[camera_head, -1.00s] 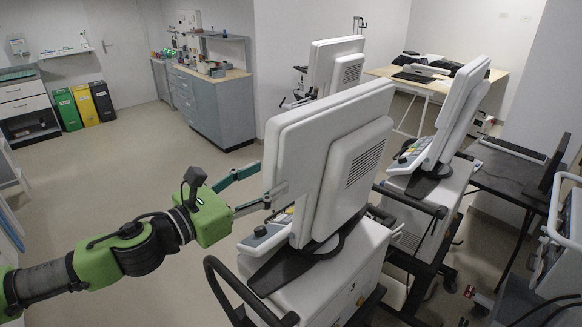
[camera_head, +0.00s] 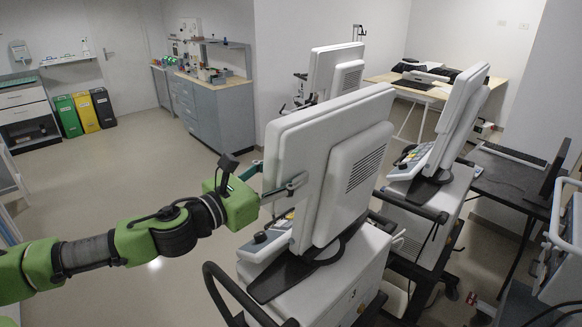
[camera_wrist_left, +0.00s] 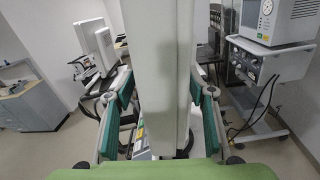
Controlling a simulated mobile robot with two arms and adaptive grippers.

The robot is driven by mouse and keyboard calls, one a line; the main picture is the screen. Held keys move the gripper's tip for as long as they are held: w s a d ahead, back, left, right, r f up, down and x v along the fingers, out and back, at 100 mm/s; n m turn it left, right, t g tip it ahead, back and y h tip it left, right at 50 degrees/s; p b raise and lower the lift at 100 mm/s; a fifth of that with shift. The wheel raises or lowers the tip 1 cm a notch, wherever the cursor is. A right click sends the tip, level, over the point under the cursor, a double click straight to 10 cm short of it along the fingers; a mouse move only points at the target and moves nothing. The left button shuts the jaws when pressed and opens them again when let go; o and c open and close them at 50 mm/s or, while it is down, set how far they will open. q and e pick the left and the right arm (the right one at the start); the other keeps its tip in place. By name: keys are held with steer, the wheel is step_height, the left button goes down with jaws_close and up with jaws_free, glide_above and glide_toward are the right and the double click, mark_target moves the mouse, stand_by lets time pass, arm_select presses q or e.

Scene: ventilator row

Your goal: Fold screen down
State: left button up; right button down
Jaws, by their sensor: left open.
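The nearest ventilator's screen (camera_head: 350,165) stands nearly upright on its cart, with its vented back toward the head camera. My left gripper (camera_head: 282,176) is open at the screen's left edge. One finger lies over the near face, and the other passes behind the screen, its tip hidden. In the left wrist view the pale screen edge (camera_wrist_left: 163,80) rises between the two spread fingers, with gaps beside it. Whether either finger touches the screen, I cannot tell. The control panel (camera_head: 266,240) sits below the screen. My right gripper is not in view.
A second ventilator screen (camera_head: 460,115) stands to the right and a third (camera_head: 336,75) behind. A black cart handle (camera_head: 222,290) juts out at the front. A grey cabinet (camera_head: 215,110) stands at the back. The floor at left is clear.

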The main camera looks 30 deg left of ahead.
arm_select(q)
steer(key=shift+w+d+r, duration=0.15)
steer(key=shift+w+r, duration=0.05)
steer(key=shift+w, duration=0.25)
steer(key=shift+w+d+f+p, duration=0.15)
steer(key=shift+w+d+p, duration=0.2)
steer(key=shift+p, duration=0.1)
